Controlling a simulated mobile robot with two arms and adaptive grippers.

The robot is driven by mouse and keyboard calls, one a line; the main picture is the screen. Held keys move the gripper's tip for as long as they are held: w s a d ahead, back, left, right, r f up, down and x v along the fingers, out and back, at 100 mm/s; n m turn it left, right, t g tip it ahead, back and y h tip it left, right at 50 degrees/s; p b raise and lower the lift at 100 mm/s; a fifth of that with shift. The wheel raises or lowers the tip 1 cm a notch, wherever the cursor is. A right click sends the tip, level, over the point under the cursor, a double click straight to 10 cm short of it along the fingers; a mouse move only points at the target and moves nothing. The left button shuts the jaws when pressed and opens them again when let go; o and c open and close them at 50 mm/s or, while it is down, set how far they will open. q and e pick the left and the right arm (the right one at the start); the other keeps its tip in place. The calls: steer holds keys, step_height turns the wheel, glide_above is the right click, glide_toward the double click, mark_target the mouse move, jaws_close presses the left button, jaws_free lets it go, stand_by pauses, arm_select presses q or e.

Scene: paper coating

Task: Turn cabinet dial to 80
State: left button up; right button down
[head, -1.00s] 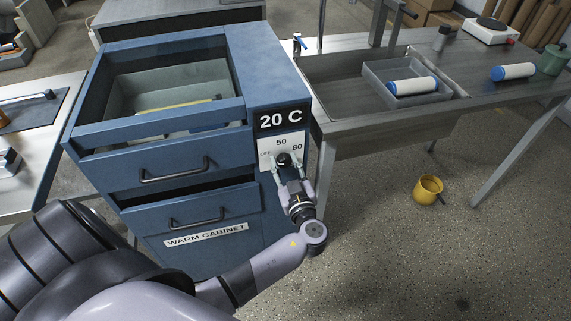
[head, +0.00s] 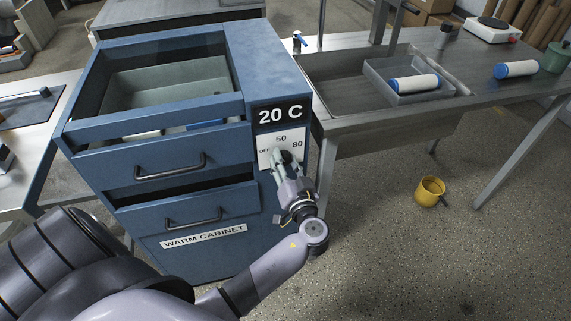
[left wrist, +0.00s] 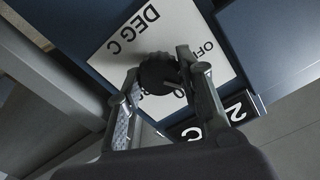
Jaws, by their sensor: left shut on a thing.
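The blue warm cabinet (head: 215,195) stands in front of me. Its dial plate (head: 295,136) is white with the marks OFF, 50 and 80, and a display (head: 280,115) above it reads 20 C. My left gripper (head: 281,156) is at the dial, and its fingers hide most of the knob in the head view. In the left wrist view the black dial knob (left wrist: 157,72) sits between the two fingers of the left gripper (left wrist: 160,75), which are shut on it. The pointer's setting is hard to read. My right gripper is not in view.
The upper drawer (head: 150,160) and lower drawer (head: 195,208) have black handles. A metal bench (head: 465,115) to the right bears a tray (head: 447,94) and white-and-blue rollers (head: 515,69).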

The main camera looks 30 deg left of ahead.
arm_select(q)
steer(key=m, duration=0.4)
steer(key=shift+m, duration=0.3)
steer(key=m+p, duration=0.1)
steer(key=m, duration=0.4)
steer(key=shift+m, duration=0.3)
steer(key=m+p, duration=0.3)
steer(key=m, duration=0.2)
steer(key=m+p, duration=0.2)
steer(key=m, duration=0.2)
steer(key=shift+f+m, duration=0.1)
steer(key=shift+m, duration=0.6)
steer(key=o, duration=1.2)
steer(key=shift+c, duration=0.2)
